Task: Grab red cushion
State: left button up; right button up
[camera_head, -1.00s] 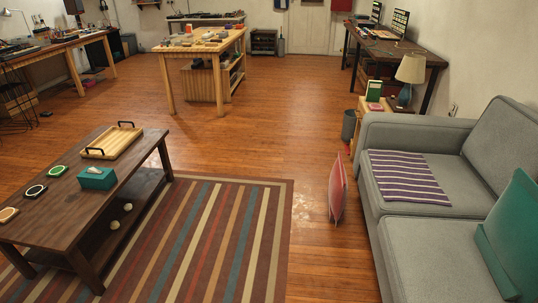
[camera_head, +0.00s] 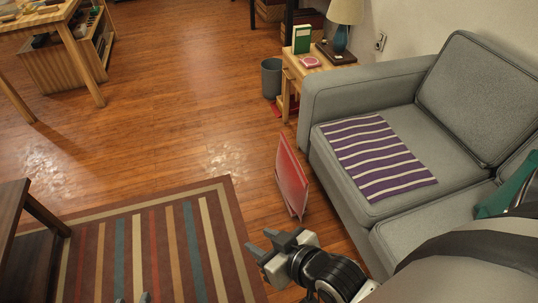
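The red cushion (camera_head: 292,178) stands on edge on the wooden floor, between the striped rug and the grey sofa. It is seen nearly edge-on and leans slightly. My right gripper (camera_head: 259,240) comes in from the lower right, nearer to me than the cushion and below it in the picture. Its fingers are apart with nothing between them, and it does not touch the cushion. Only two small fingertips of my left gripper (camera_head: 133,299) show at the bottom edge over the rug, with a gap between them.
The grey sofa (camera_head: 330,97) with a purple striped cloth (camera_head: 376,157) stands right of the cushion. A side table (camera_head: 290,80) and grey bin (camera_head: 271,78) are behind it. The striped rug (camera_head: 180,225) lies left. A dark coffee table (camera_head: 12,215) is at the left edge. Open floor lies beyond.

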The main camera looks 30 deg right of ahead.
aim_at(291, 180)
jog(key=i, duration=2.7)
jog(key=z, duration=2.75)
jog(key=i, duration=0.5)
jog(key=z, duration=0.1)
